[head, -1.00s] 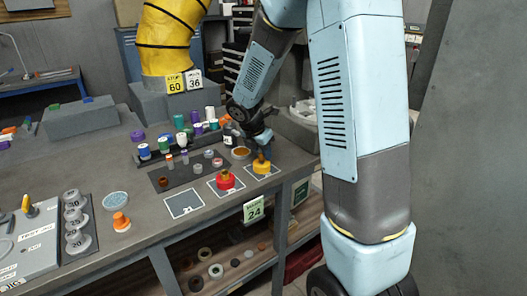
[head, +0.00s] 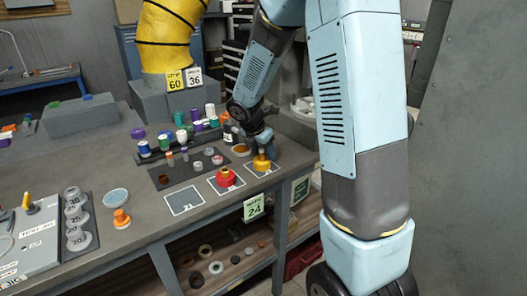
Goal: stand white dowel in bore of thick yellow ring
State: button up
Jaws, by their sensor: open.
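The thick yellow ring (head: 261,165) sits in the right one of three white-outlined squares near the front edge of the bench. A small orange-brown upright piece shows at its top; I cannot tell whether it sits in the bore. My gripper (head: 264,147) is open, pointing down just above that piece, with the fingers small and partly dark against the bench. I cannot tell whether it touches. Several white or white-topped pieces stand in the group behind, one of them a white cylinder (head: 181,136); I cannot tell which is the white dowel.
A red ring with a yellow-orange top (head: 225,177) stands in the middle square. The left square (head: 185,201) is empty. A dark mat (head: 165,178) with small pieces lies behind. An orange stacked piece (head: 121,218) and a grey holder (head: 78,220) stand at left.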

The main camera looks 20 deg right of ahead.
jog(key=v, duration=1.4)
jog(key=s+d+r+m+t+y, duration=0.1)
jog(key=s+r+m, duration=0.3)
jog(key=s+m, duration=0.8)
jog(key=s+d+r+m+t+y, duration=0.2)
jog(key=s+r+m, duration=0.2)
jog(key=s+m, duration=0.8)
jog(key=shift+s+d+r+y, duration=0.15)
jog(key=shift+s+d+y, duration=0.25)
jog(key=shift+s, duration=0.2)
